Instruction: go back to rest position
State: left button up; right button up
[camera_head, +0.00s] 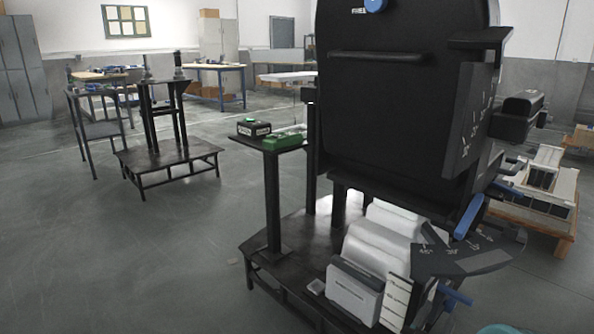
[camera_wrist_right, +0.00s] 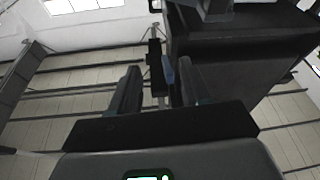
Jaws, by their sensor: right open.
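My right gripper (camera_wrist_right: 158,70) shows in the right wrist view with its two dark fingers apart. Nothing is held between them. A dark boxy structure (camera_wrist_right: 235,65) rises beyond and to the right of the fingers, and a narrow dark upright with a blue part (camera_wrist_right: 169,72) shows in the gap behind them. I cannot make out my right gripper clearly in the head view. My left gripper is in neither view.
A large black machine (camera_head: 390,110) with a scale plate (camera_head: 475,120) stands close on a dark platform (camera_head: 292,235). White rolls (camera_head: 375,250) lie low on it. A small stand (camera_head: 272,190) holds a green-topped box. A wooden pallet (camera_head: 530,212) is right. Floor at left (camera_head: 120,250) is clear.

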jog(key=s+a+f+n+g+y, duration=0.25)
jog(key=f+y, duration=0.25)
jog(key=f, duration=0.3)
jog(key=s+a+f+n+g+y, duration=0.1)
jog(key=s+a+f+y, duration=0.25)
jog(key=f, duration=0.45)
jog(key=s+a+f+n+g+y, duration=0.1)
jog(key=s+a+f+g+y, duration=0.1)
jog(key=a+f+y, duration=0.45)
jog(key=s+a+f+g+y, duration=0.1)
jog(key=s+a+f+g, duration=0.15)
jog(key=s, duration=0.35)
jog(key=s+a+f+g+y, duration=0.2)
jog(key=s+g, duration=0.1)
jog(key=s, duration=0.3)
jog(key=s+a+f+g+y, duration=0.1)
jog(key=s+a+f+g, duration=0.15)
jog(key=s, duration=0.25)
pick_arm(q)
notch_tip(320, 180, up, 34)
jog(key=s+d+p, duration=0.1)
jog(key=p, duration=3.3)
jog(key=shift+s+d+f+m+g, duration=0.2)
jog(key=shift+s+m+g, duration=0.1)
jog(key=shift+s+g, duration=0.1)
pick_arm(e)
notch_tip(320, 180, up, 34)
jog(key=s+a+g, duration=0.1)
jog(key=shift+s+n, duration=0.3)
jog(key=shift+n, duration=0.15)
